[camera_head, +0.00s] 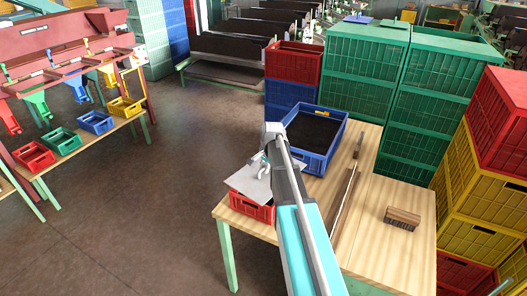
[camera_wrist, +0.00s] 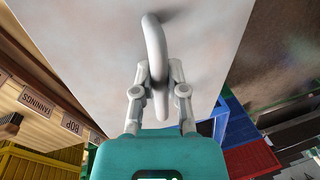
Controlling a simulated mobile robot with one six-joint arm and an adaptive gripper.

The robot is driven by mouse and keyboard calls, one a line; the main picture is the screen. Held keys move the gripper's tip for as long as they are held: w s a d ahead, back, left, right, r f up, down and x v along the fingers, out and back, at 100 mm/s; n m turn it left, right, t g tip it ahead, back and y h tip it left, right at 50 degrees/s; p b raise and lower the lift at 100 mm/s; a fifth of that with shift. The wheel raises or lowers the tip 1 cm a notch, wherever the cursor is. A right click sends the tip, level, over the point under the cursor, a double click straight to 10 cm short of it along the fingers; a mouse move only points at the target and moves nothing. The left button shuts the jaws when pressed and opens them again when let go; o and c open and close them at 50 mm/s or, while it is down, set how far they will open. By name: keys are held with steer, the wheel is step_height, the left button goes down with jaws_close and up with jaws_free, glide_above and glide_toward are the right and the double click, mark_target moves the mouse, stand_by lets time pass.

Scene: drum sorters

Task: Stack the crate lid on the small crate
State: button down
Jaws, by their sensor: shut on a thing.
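The crate lid (camera_head: 246,184) is a flat pale grey sheet with a raised loop handle. In the wrist view the lid (camera_wrist: 75,45) fills much of the upper picture, and its white handle (camera_wrist: 154,45) stands between my fingers. My gripper (camera_wrist: 155,92) is shut on this handle. In the head view my gripper (camera_head: 266,167) is at the lid, partly hidden by my arm. The small red crate (camera_head: 247,209) stands on the wooden table's left edge, directly below the lid, which covers its top. I cannot tell whether lid and crate touch.
A blue crate (camera_head: 325,160) with dark contents stands behind on the table (camera_head: 245,230). A long bar (camera_head: 346,195) and a brush (camera_head: 402,218) lie to the right. Tall green crates (camera_head: 360,75) and yellow crates (camera_head: 490,200) border the table.

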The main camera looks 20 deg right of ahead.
steer(key=w+n, duration=0.1)
steer(key=w+d+r+p, duration=0.1)
steer(key=w+d+r+n, duration=0.1)
steer(key=w, duration=0.1)
steer(key=shift+w+r+n+p, duration=0.1)
steer(key=shift+r+n+p, duration=0.15)
steer(key=shift+n+p, duration=0.1)
steer(key=shift+f, duration=0.15)
steer(key=shift+f+b, duration=4.1)
steer(key=shift+b, duration=0.15)
steer(key=shift+f, duration=0.25)
steer(key=shift+f+b, duration=0.1)
steer(key=shift+b, duration=0.3)
steer(key=c, duration=0.6)
jaws_free()
